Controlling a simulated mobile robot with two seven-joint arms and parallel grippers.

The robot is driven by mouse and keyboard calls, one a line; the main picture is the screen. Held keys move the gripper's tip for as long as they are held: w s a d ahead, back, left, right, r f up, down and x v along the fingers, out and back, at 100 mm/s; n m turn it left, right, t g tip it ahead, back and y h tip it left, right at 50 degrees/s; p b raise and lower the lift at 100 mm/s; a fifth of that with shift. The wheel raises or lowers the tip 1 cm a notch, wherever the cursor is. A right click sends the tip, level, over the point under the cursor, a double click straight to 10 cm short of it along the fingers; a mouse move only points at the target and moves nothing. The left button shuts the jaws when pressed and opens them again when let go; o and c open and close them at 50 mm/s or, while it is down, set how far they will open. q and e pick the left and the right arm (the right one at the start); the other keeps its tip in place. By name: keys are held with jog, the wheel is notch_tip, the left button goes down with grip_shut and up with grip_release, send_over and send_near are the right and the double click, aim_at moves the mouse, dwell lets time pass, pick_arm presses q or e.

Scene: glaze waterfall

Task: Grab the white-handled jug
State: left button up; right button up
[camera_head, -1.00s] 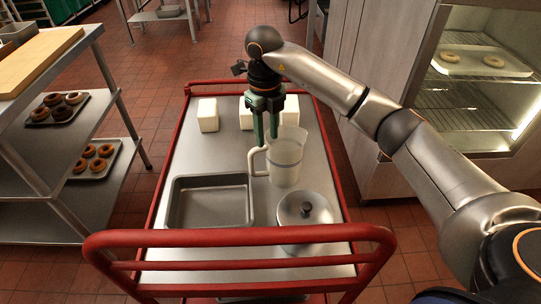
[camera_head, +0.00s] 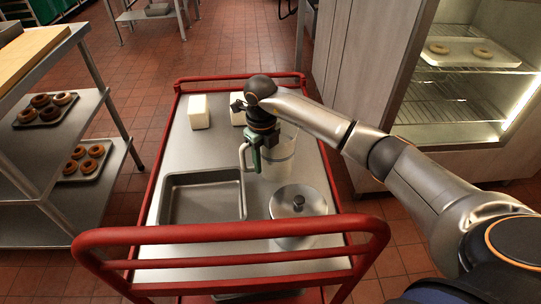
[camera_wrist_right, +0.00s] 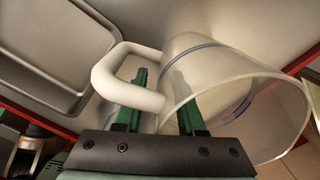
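The clear jug (camera_head: 281,160) with a white handle (camera_head: 243,157) stands on the cart, its handle toward the left. In the right wrist view the jug's open mouth (camera_wrist_right: 240,108) faces the camera and its handle (camera_wrist_right: 108,75) loops to the left. My right gripper (camera_head: 257,160) is at the handle side of the jug. In the wrist view its green fingers (camera_wrist_right: 163,105) are apart. The left finger passes behind the handle's near bar, its tip showing in the loop; the right finger overlaps the jug's wall. I cannot tell whether they touch. My left gripper is not in view.
A shelf unit with doughnuts (camera_head: 45,107) stands left; a lit glass cabinet (camera_head: 455,95) stands right.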

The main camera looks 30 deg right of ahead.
grip_shut()
dwell(1.4)
